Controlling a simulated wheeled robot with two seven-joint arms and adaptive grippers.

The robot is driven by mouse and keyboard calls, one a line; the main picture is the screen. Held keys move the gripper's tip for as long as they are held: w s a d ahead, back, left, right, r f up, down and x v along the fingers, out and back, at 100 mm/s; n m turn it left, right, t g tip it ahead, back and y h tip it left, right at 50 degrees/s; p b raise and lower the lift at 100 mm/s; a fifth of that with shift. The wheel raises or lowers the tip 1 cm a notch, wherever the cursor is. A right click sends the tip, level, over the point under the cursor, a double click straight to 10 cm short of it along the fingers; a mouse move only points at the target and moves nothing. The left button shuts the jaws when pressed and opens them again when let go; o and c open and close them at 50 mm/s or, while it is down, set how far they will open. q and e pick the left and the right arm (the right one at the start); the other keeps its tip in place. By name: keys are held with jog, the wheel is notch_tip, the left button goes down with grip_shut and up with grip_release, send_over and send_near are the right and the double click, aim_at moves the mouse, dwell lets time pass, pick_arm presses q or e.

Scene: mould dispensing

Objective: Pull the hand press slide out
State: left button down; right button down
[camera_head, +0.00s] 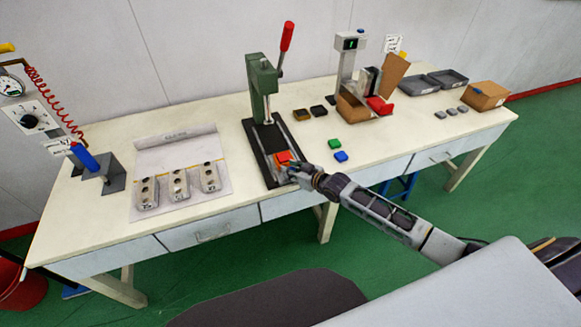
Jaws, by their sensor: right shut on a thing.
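The hand press (263,85) is green with a red-handled lever (286,38) pointing up, standing on a long black base (259,142) on the table. The slide (283,157) shows as a red-orange piece at the near end of the base. My right gripper (286,169) reaches in from the right and is shut at the near end of the slide. Its fingertips are small here and partly hide what they hold. My left gripper is not in view.
A paper sheet (178,148) with several metal mould parts lies left of the press. Green (334,144) and blue (341,156) blocks lie to its right. A dispenser stand (98,170) is at far left. Cardboard boxes and grey trays (447,78) stand at right.

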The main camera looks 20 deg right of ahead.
jog(key=shift+s+f, duration=0.1)
jog(key=c, duration=1.6)
grip_release()
jog(key=o, duration=0.5)
jog(key=shift+s, duration=0.25)
jog(key=shift+c, duration=0.2)
jog(key=shift+w, duration=0.15)
jog(key=v, duration=1.2)
